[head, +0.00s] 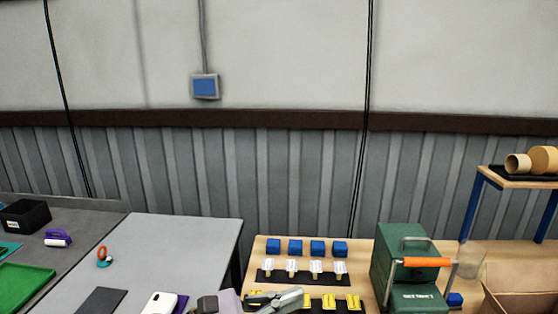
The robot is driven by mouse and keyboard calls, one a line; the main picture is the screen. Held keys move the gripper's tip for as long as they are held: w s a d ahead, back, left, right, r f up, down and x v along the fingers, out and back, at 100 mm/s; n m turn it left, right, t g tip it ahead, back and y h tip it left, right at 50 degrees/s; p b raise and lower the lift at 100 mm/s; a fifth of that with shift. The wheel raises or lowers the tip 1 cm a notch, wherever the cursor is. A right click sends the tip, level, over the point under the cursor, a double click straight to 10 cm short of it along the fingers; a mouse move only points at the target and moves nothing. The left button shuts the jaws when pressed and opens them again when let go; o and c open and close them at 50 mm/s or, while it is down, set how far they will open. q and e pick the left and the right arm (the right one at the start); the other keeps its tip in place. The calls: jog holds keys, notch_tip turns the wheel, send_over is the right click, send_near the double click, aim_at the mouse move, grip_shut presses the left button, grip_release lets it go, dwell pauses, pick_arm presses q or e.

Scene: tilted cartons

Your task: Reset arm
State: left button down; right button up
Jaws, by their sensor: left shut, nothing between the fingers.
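My left gripper (292,296) shows at the bottom edge of the head view, just right of centre. Its grey fingers are shut and hold nothing. It is over the near left part of the wooden table (377,248), in front of a row of yellow pieces that it partly covers. Most of my left arm is below the picture. My right gripper is not in view.
Blue blocks (317,247) and clear pieces (315,267) stand in rows on the wooden table. Right of them are a green machine (400,265) with an orange handle and a carton (519,287). The grey table (170,246) at left has much bare surface.

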pick_arm(q)
jog(key=w+a+n+t+y, duration=0.1)
jog(key=a+n+t+y, duration=0.25)
jog(key=n, duration=0.45)
jog(key=w+a+r+n+t+y, duration=0.1)
jog(key=w+a+n+t+y, duration=0.1)
jog(key=n+t, duration=0.4)
jog(key=w+a+n+t+y, duration=0.1)
jog(key=a+n+t+y, duration=0.2)
jog(key=n, duration=0.6)
jog(key=s+a+f+n+g+y, duration=0.3)
jog(key=a+f+n+y, duration=0.7)
jog(key=f+n, duration=0.5)
jog(key=s+a+f+n+g, duration=0.2)
jog(key=s+f+n+g, duration=0.5)
jog(key=s, duration=0.5)
jog(key=s+a+f+n+g, duration=0.2)
jog(key=s+f+n+g, duration=0.3)
jog(key=s+f, duration=0.45)
jog(key=s+f+g, duration=0.1)
jog(key=s+f, duration=0.1)
jog(key=f, duration=1)
jog(key=s+f, duration=0.2)
jog(key=f, duration=1.1)
jog(key=s+a+f+g, duration=0.1)
jog(key=s+a+f, duration=0.1)
jog(key=s+f, duration=1.3)
jog(key=shift+s+a, duration=0.35)
jog(key=shift+s, duration=0.2)
